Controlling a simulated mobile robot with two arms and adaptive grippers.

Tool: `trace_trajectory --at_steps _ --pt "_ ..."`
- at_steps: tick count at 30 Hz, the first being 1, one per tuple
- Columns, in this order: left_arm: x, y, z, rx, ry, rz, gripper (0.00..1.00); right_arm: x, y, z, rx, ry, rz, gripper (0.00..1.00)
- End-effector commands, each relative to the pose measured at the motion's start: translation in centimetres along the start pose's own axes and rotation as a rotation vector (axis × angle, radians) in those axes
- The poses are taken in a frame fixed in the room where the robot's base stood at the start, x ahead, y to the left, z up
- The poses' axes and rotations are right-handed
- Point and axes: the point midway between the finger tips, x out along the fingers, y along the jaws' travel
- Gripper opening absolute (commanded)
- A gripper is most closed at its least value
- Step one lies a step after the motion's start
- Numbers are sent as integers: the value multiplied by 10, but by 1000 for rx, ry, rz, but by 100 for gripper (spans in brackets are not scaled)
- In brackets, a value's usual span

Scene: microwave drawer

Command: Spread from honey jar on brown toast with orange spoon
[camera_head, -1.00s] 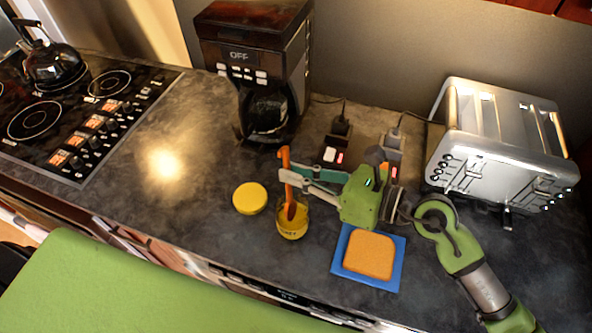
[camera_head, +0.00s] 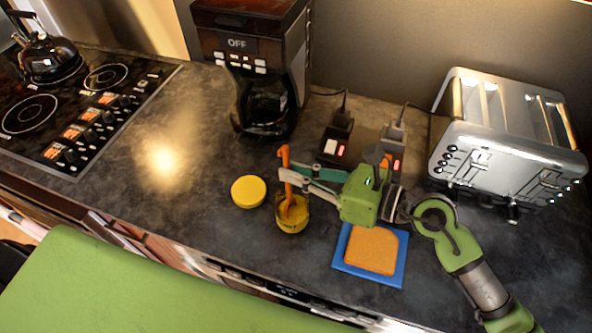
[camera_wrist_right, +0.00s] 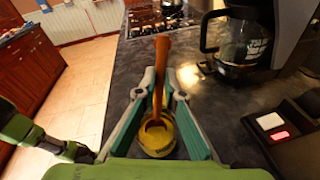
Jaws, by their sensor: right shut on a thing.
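The orange spoon (camera_head: 285,166) stands nearly upright with its lower end in the open honey jar (camera_head: 292,221). My right gripper (camera_head: 286,178) is shut on the spoon's handle above the jar. In the right wrist view the spoon (camera_wrist_right: 161,75) rises between the two fingers (camera_wrist_right: 160,98), and its bowl is inside the yellow jar (camera_wrist_right: 157,140). The brown toast (camera_head: 372,250) lies flat on a blue square plate (camera_head: 398,279), to the right of the jar. My left gripper is not in view.
A yellow round lid (camera_head: 248,191) lies left of the jar. A coffee maker (camera_head: 262,90) and power sockets (camera_head: 336,138) stand behind, a silver toaster (camera_head: 505,150) at the right. A cooktop with a kettle (camera_head: 45,58) is at the left. Counter left of the lid is clear.

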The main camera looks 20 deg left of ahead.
Motion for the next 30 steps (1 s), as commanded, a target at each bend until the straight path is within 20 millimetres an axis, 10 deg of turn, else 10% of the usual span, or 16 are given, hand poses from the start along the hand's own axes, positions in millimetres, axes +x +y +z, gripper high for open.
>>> trace_trajectory --at_steps 30 --pt "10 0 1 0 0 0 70 2 -2 -12 0 0 0 0"
